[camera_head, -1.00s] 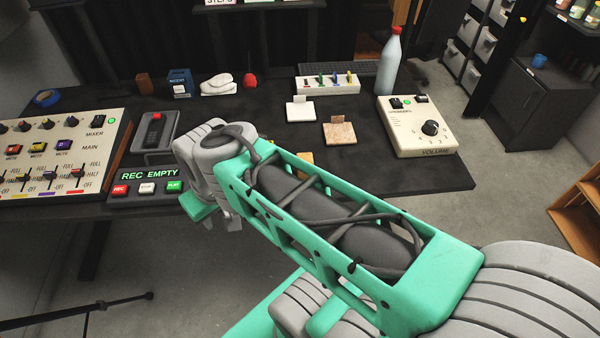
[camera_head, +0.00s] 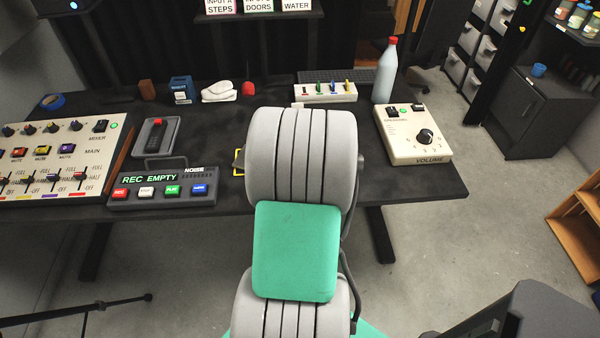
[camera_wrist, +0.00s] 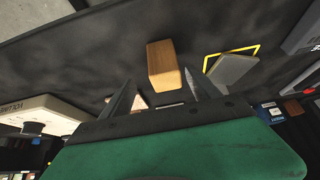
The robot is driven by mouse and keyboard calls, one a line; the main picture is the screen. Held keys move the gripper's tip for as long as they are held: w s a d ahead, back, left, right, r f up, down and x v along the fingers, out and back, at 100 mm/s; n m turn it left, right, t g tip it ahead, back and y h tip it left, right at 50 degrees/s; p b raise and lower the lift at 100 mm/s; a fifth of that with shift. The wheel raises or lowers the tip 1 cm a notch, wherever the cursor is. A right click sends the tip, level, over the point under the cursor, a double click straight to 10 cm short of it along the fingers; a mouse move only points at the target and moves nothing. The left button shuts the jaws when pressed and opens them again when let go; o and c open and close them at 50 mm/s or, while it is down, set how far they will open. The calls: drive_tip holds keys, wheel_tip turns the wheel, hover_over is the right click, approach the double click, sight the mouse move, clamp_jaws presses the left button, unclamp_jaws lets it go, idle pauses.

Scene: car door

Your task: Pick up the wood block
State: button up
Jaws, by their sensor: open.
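My gripper (camera_wrist: 158,78) is open. Its two dark fingers point toward the block, with the block lying just past and between the fingertips in the picture. Whether the fingers touch it I cannot tell; nothing is held. In the head view my own arm hides the block and most of the gripper.
A grey wedge (camera_wrist: 233,70) sits in a yellow outline close beside the block. A volume box (camera_head: 412,134) stands at right, a bottle (camera_head: 386,72) behind it. A recorder (camera_head: 160,187) and mixer (camera_head: 60,160) are at left. A dark brown block (camera_head: 147,90) is farther back.

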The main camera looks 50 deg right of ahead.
drive_tip(key=x, duration=0.5)
drive_tip(key=shift+w+a+f+p, duration=0.25)
drive_tip(key=shift+w+f+p, duration=0.05)
drive_tip(key=shift+f+p, duration=0.05)
drive_tip(key=shift+w+d+f, duration=0.15)
drive_tip(key=shift+d+f, duration=0.05)
drive_tip(key=shift+f, duration=0.15)
drive_tip(key=shift+c, duration=0.3)
clamp_jaws()
drive_tip(key=shift+r, duration=0.15)
